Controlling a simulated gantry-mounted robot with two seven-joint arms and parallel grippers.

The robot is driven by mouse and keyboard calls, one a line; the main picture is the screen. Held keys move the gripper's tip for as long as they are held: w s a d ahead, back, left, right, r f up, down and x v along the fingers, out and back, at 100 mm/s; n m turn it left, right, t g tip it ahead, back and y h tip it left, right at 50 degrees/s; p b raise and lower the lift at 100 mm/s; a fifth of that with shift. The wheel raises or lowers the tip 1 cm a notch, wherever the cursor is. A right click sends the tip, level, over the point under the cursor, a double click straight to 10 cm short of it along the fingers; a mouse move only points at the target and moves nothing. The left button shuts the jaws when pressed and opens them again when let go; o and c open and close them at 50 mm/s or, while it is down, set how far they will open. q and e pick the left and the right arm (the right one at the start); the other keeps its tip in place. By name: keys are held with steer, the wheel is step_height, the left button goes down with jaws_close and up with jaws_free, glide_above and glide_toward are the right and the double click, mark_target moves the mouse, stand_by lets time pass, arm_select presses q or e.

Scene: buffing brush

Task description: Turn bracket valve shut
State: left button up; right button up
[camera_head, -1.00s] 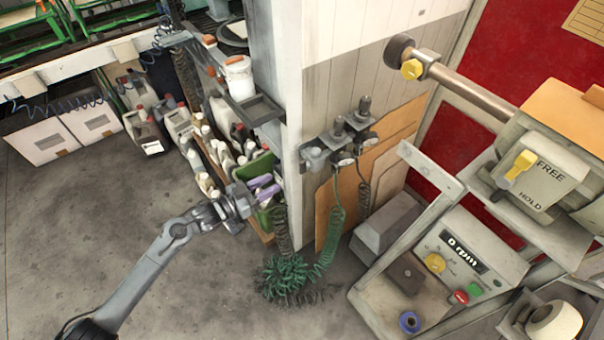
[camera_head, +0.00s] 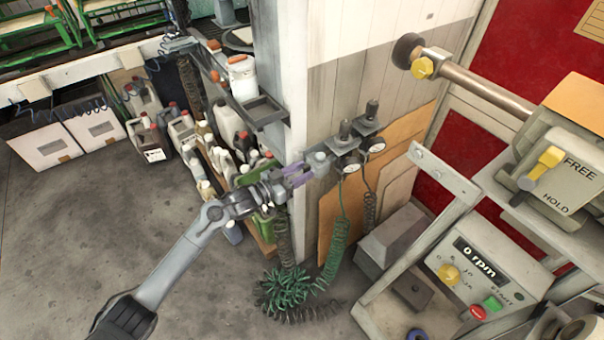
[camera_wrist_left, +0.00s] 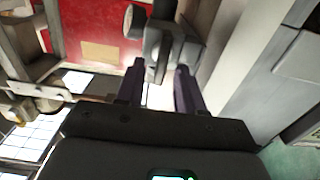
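A grey bracket (camera_head: 345,143) on the post carries regulators with small gauges. The grey valve (camera_head: 319,160) sits at its left end, just beyond my left fingertips. My left gripper (camera_head: 303,174) reaches in from the left with its purple fingers pointing at the valve. In the left wrist view, the fingers (camera_wrist_left: 160,75) are apart, and a grey valve body (camera_wrist_left: 165,42) with a narrow dark handle (camera_wrist_left: 160,66) shows ahead of and between the tips. I cannot tell whether a finger touches the handle. My right gripper is not in view.
A narrow shelf (camera_head: 262,110) juts out above my left wrist. Bottles and jugs (camera_head: 228,125) crowd the left of the post. Green coiled hose (camera_head: 287,290) lies on the floor below. The machine with its control panel (camera_head: 480,280) stands at right.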

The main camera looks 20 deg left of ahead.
arm_select(q)
steer(key=shift+w+d, duration=0.2)
steer(key=shift+w, duration=0.05)
jaws_close()
